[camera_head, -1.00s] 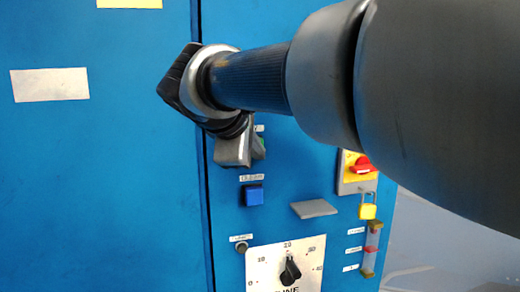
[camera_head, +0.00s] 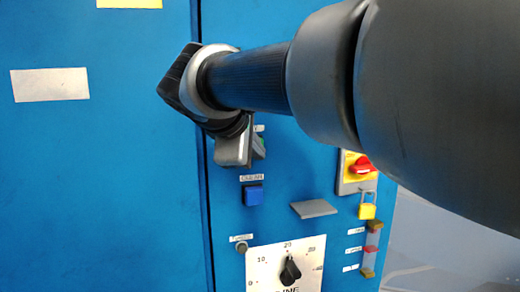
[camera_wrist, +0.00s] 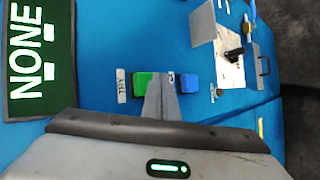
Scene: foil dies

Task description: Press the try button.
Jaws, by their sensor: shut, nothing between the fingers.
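The try button is a green square (camera_wrist: 142,83) beside a label reading TRY (camera_wrist: 121,86) in the wrist view. In the head view only a sliver of green (camera_head: 261,143) shows behind my gripper (camera_head: 233,152). My gripper is shut and empty, its fingers pointing at the blue panel. In the wrist view the fingertips (camera_wrist: 161,76) overlap the right edge of the green button, between it and a blue button (camera_wrist: 189,82). I cannot tell whether the fingers touch the button or the panel.
The blue button (camera_head: 253,195) sits below in the head view. A grey plate (camera_head: 314,209) juts out to its right. Nearby are a red switch (camera_head: 361,164), a yellow padlock (camera_head: 367,211) and a dial (camera_head: 290,271). A lit display reading NONE (camera_wrist: 38,55) shows in the wrist view.

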